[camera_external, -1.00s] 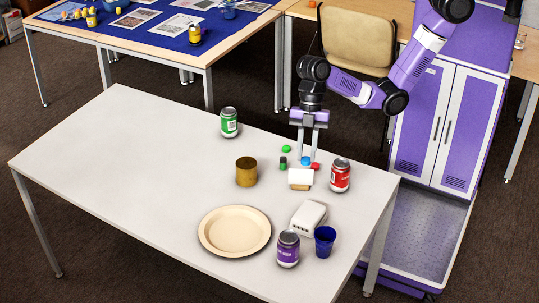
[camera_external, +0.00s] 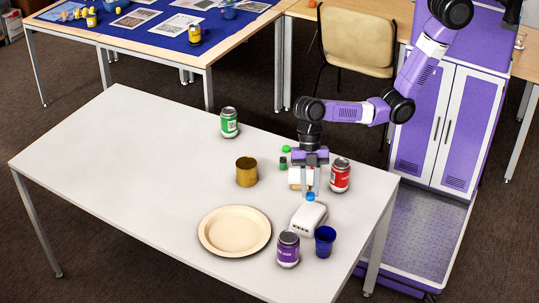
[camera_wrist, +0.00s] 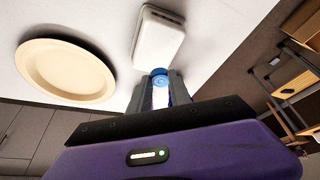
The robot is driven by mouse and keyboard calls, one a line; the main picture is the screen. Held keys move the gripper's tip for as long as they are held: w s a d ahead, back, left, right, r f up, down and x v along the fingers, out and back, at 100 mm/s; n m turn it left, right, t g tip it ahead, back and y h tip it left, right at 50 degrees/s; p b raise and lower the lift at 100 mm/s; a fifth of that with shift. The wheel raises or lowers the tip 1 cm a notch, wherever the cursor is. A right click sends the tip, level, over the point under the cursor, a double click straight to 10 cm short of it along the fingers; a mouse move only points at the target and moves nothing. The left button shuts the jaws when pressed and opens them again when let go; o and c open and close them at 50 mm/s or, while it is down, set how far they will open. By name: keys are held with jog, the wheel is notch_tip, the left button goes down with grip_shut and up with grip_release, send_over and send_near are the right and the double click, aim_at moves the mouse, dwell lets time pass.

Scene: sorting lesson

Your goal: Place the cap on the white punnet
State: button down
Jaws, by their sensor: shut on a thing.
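A blue cap (camera_external: 311,197) is held between the fingertips of my gripper (camera_external: 310,191), which is shut on it. In the wrist view the cap (camera_wrist: 160,78) sits between the two fingers. A white rounded box with small dark slots on one end (camera_external: 308,219), seemingly the white punnet, lies on the table just below the cap in the outside view. In the wrist view this white box (camera_wrist: 159,36) is just beyond the fingertips. The cap appears above the table, near the box's far end; I cannot tell whether they touch.
A small white-topped box (camera_external: 294,179) is partly hidden behind my fingers. A red can (camera_external: 340,176) stands close on the right. A purple can (camera_external: 288,249), blue cup (camera_external: 325,241), cream plate (camera_external: 234,231) and brass-coloured cup (camera_external: 246,172) stand around. The table's left part is clear.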

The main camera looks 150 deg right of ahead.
aim_at(309, 213)
jog(key=shift+f, duration=3)
jog(key=shift+f, duration=0.2)
jog(key=c, duration=1.2)
grip_release()
jog(key=shift+r, duration=0.1)
